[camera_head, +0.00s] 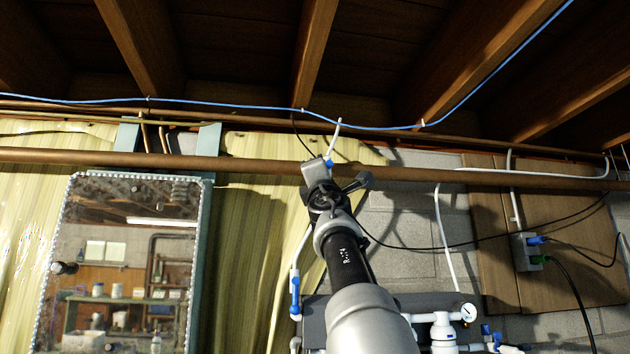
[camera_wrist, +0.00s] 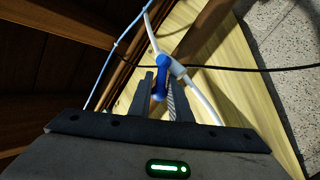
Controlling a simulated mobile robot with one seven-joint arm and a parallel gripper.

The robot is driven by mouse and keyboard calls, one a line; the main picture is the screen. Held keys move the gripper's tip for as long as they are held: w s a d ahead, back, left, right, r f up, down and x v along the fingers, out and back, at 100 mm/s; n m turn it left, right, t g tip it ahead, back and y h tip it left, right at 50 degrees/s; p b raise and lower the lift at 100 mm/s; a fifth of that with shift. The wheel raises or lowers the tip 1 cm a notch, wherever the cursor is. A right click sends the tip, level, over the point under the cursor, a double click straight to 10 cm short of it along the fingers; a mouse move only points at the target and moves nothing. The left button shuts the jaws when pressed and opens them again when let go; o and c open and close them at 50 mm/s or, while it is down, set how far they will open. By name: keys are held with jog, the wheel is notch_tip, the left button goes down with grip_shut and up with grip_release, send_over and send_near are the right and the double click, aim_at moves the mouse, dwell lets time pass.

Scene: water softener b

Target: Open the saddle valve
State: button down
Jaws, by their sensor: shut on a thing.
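The saddle valve shows as a blue handle (camera_wrist: 160,72) on a white and blue fitting with a white tube, in the middle of the wrist view. In the head view a small blue part of the valve (camera_head: 329,163) shows at the copper pipe under the ceiling, beside my gripper (camera_head: 318,170). My gripper also shows in the wrist view (camera_wrist: 160,92), its two fingers on either side of the lower end of the blue handle and shut on it. In the head view my gripper hides most of the valve.
A copper pipe (camera_head: 240,163) runs across under the wooden joists (camera_head: 320,40), with a blue cable (camera_head: 230,104) above it. A black cable (camera_wrist: 240,69) passes close behind the valve. A mirror (camera_head: 125,260) is at left; white plumbing (camera_head: 442,330) is at lower right.

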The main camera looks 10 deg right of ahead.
jog(key=n+y, duration=0.1)
jog(key=n, duration=0.1)
jog(key=n+y, duration=0.2)
jog(key=d+n+y, duration=0.1)
jog(key=n+y, duration=0.1)
jog(key=shift+f, duration=0.4)
jog(key=n+g+y+p, duration=0.2)
jog(key=n+y, duration=0.1)
jog(key=n, duration=0.1)
jog(key=d+n+g+y+p, duration=0.1)
jog(key=n+g+y+p, duration=0.1)
jog(key=n, duration=0.3)
jog(key=d+n+g+y+p, duration=0.1)
jog(key=n+g+y+p, duration=0.2)
jog(key=n+y, duration=0.1)
jog(key=shift+f+n, duration=0.3)
jog(key=shift+n, duration=0.4)
jog(key=c, duration=1.7)
grip_release()
jog(key=shift+f, duration=0.1)
jog(key=shift+o, duration=0.2)
jog(key=shift+d, duration=0.1)
